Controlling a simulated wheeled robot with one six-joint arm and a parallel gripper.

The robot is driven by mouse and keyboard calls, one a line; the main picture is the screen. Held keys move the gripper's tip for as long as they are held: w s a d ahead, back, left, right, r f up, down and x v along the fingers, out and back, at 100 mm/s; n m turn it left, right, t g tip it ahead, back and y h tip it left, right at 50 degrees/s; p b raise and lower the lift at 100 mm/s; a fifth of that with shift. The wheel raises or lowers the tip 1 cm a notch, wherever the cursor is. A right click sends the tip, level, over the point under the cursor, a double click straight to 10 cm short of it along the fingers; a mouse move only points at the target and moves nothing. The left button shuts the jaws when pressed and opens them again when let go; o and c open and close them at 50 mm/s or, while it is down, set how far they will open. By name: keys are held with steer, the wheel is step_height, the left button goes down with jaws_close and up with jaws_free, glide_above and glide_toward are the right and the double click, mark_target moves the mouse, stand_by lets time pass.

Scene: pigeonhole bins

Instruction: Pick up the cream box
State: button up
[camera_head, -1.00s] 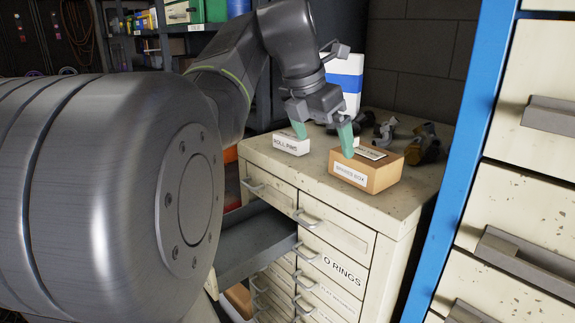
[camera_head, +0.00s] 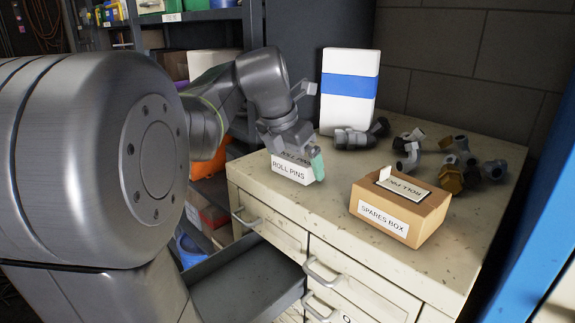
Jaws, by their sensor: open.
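The cream box (camera_head: 291,171), a small pale box labelled ROLL PINS, sits on the cabinet top near its left front edge. My gripper (camera_head: 296,152) is open and low over this box. One green fingertip shows close to the box's right side; the other finger is hidden, and I cannot tell whether either touches the box. Part of the box's top is covered by my gripper.
A brown SPARES BOX (camera_head: 398,212) with a ROLL PINS card on top stands to the right. A white box with a blue band (camera_head: 348,95) and several pipe fittings (camera_head: 462,165) are behind. An open drawer (camera_head: 245,285) juts out below.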

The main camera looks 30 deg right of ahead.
mark_target(295, 158)
steer(key=c, duration=0.7)
steer(key=shift+c, duration=0.2)
steer(key=shift+r, duration=0.1)
step_height(295, 158, up, 10)
steer(key=shift+f, duration=0.2)
steer(key=shift+r, duration=0.1)
